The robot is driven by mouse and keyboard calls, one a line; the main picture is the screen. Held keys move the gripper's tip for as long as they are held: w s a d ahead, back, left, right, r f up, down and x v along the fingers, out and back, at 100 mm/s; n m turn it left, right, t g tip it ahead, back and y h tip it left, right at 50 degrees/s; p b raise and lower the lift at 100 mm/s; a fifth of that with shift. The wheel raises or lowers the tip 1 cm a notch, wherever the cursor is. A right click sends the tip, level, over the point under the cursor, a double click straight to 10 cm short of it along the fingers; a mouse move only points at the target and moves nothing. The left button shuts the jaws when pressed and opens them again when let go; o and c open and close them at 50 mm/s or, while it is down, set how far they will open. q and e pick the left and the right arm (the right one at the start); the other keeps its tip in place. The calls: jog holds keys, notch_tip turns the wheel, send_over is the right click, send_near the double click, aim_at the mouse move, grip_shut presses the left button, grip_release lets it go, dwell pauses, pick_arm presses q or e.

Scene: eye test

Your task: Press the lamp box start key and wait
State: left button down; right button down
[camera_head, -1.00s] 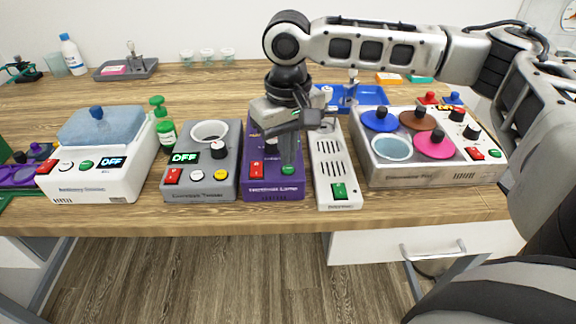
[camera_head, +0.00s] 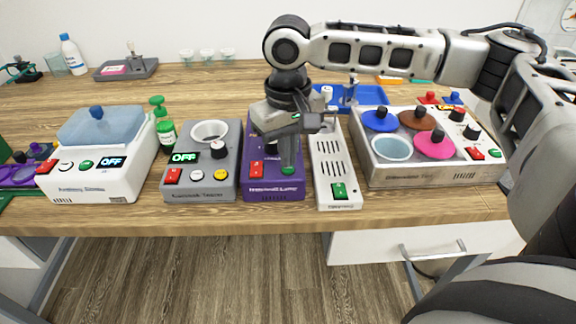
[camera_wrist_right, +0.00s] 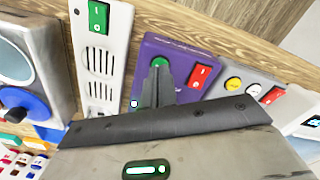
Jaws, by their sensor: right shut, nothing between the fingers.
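The lamp box is the purple box (camera_head: 273,191) in the middle of the row, with a red rocker switch (camera_head: 256,170) on its front left. Its round green start key (camera_head: 288,171) is at the front right, and it also shows in the right wrist view (camera_wrist_right: 160,61). My right gripper (camera_head: 288,163) is shut and empty, pointing down with its fingertips at the green key. In the wrist view the fingertips (camera_wrist_right: 158,70) partly cover the key; I cannot tell whether they touch it or whether it is pressed in. The arm hides the back of the box. My left gripper is not in view.
A grey tester (camera_head: 200,187) stands close left of the lamp box. A white slotted box (camera_head: 335,193) with a green switch stands close right. A larger box with coloured discs (camera_head: 415,174) is farther right. A green pump bottle (camera_head: 165,133) stands behind left.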

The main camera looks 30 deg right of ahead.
jog(key=shift+f, duration=0.5)
dwell(0.3)
notch_tip(320, 180, up, 3)
jog(key=p, duration=0.3)
jog(key=shift+p, duration=0.4)
notch_tip(320, 180, up, 2)
jog(key=shift+r+p, duration=0.2)
jog(key=shift+p, duration=0.85)
jog(key=shift+r, duration=1.3)
